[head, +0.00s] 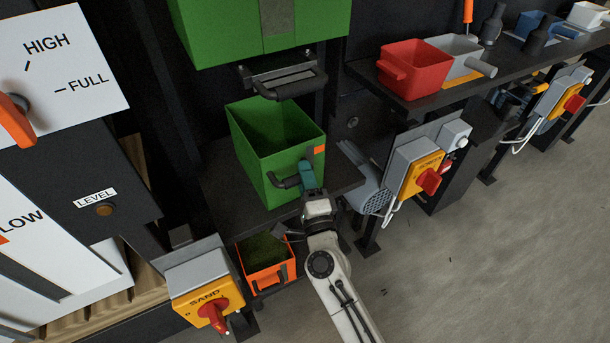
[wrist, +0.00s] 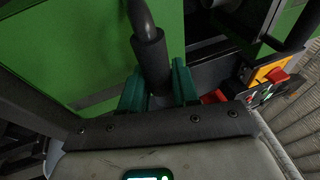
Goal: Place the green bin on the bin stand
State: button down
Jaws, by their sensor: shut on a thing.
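The green bin (head: 295,158) is an open box in the middle of the head view, upright, with an orange patch near its rim. Its inside looks empty. My gripper (head: 308,178) is shut on the bin's dark handle at the near side. In the wrist view the teal fingers of my gripper (wrist: 158,92) close around the dark handle (wrist: 150,55), with the green bin wall (wrist: 90,50) behind. A dark flat shelf (head: 232,200), perhaps the bin stand, lies under the bin. I cannot tell whether the bin rests on it or hangs just above.
A large green housing (head: 225,35) with a dark handle is above the bin. An orange bin (head: 268,277) sits below the shelf. A yellow SAND switch box (head: 208,300) and a yellow switch box with red knob (head: 415,172) flank it. A side shelf holds a red container (head: 415,68).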

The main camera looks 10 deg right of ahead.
dwell(0.4)
jog(key=shift+c, duration=2.2)
grip_release()
jog(key=shift+f, duration=0.1)
jog(key=v, duration=1)
jog(key=shift+s+b, duration=0.45)
